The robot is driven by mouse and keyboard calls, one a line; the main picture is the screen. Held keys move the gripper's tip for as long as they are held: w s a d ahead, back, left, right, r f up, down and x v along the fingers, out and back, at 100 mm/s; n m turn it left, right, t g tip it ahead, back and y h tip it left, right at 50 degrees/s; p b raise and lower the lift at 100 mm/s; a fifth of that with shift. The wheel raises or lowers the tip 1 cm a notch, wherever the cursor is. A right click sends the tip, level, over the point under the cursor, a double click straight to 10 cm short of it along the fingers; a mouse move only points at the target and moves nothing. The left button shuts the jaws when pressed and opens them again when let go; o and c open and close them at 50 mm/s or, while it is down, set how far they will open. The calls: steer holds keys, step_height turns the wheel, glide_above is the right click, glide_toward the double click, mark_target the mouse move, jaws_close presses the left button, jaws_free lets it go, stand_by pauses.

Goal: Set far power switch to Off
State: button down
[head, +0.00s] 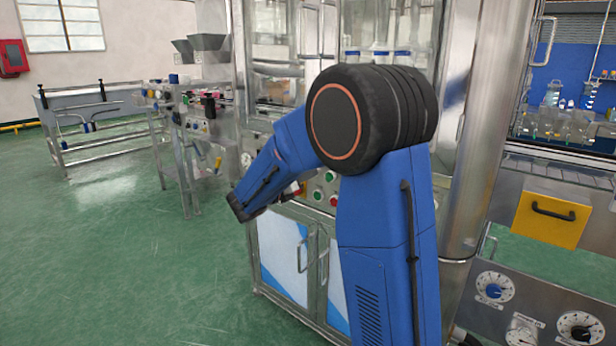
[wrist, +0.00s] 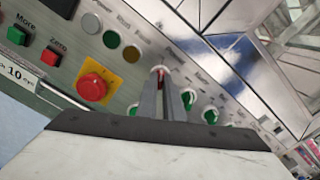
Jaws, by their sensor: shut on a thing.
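A steel control panel (wrist: 125,92) runs diagonally across the wrist view. A row of small switches sits on it, with blurred labels beside them. My gripper (wrist: 162,78) has its two narrow fingers close together at the upper-left switch (wrist: 159,69) of this row, shut on it. That switch shows red and is partly hidden by the fingers. Two green switches, one closer (wrist: 188,97) and one further right (wrist: 210,115), stand apart from the fingers. In the head view my blue arm reaches down to the left before the machine, and the gripper itself cannot be made out.
A red knob on a yellow plate (wrist: 95,86) lies left of the fingers. Round green and amber buttons (wrist: 111,39) are above it. In the head view, cabinet doors (head: 283,256) stand below the panel, and the green floor (head: 120,240) at left is clear.

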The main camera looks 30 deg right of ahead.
steer(key=shift+f, duration=0.1)
stand_by(0.3)
steer(key=c, duration=1.9)
jaws_free()
steer(key=shift+a, duration=0.1)
steer(key=v, duration=1.7)
steer(key=shift+a, duration=0.15)
steer(key=shift+s, duration=0.1)
